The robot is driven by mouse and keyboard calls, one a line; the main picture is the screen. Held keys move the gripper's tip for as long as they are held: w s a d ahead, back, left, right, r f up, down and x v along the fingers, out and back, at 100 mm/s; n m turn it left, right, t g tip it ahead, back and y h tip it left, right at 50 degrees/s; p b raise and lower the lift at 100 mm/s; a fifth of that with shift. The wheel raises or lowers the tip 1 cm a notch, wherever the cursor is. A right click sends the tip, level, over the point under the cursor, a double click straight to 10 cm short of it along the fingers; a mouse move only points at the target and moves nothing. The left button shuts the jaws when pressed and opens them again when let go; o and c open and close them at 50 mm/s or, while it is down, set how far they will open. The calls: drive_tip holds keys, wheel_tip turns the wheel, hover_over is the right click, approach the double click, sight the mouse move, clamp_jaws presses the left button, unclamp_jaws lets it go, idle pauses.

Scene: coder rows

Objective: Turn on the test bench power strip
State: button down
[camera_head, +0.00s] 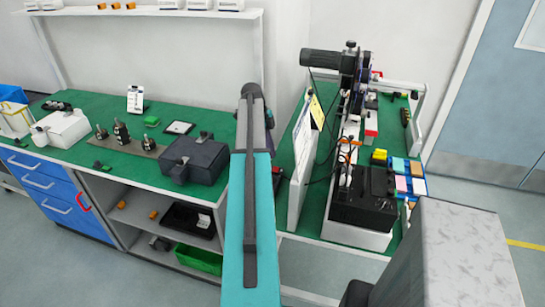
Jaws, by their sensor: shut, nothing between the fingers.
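The green-topped bench (291,150) on the right carries electrical gear. A narrow pale strip-like body (347,158) with dark cables runs along it, partly hidden by equipment. It may be the power strip, but I cannot make out a switch or tell whether it is on. A black boxy unit (365,208) sits at the bench's near end. My teal arm link rises through the middle of the view, and its upper end is near the bench's left side. My gripper is not visible in this view.
A white upright panel (302,165) stands along the right bench's left side. A left workbench (75,165) holds a dark case (195,158) and tools, above blue drawers (50,190). Coloured blocks (403,180) lie right of the black unit. Floor shows at right.

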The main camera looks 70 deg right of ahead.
drive_tip(key=a+b+v, duration=0.1)
drive_tip(key=v, duration=0.5)
drive_tip(key=shift+r+b, duration=0.3)
drive_tip(key=shift+b, duration=0.05)
drive_tip(key=shift+a, duration=0.15)
